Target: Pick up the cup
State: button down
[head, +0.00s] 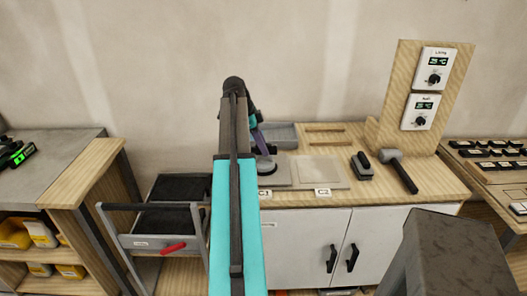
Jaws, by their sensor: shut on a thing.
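The cup, a grey round suction cup (266,165), is on or just above the left tile (279,180) on the wooden worktop, behind the label C1. I cannot tell whether it touches the tile. My gripper (261,143) is right above the cup, pointing down, and is shut on it. My own teal and black arm hides the left part of the gripper and some of the cup and tile.
A second tile (320,170) lies behind label C2 (323,193). A grey tray (281,134) and wooden strips (325,133) are behind. A dark block (362,166) and a mallet (401,173) lie right. A cart with black trays (168,221) stands left.

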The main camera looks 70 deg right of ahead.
jog(key=shift+r+b, duration=0.55)
jog(key=shift+r, duration=1.05)
jog(key=shift+s+a+r, duration=0.1)
jog(key=shift+a, duration=0.1)
jog(key=s+a+b, duration=0.1)
jog(key=s+a, duration=0.2)
jog(key=a, duration=0.4)
jog(key=s+a+r, duration=0.1)
jog(key=s+a, duration=0.1)
jog(key=a, duration=0.5)
jog(key=shift+s+a+r+b, duration=0.2)
jog(key=shift+s+r+b, duration=0.05)
jog(key=shift+s+b, duration=0.15)
notch_tip(320, 180, up, 7)
jog(key=p, duration=0.7)
jog(key=shift+w, duration=0.1)
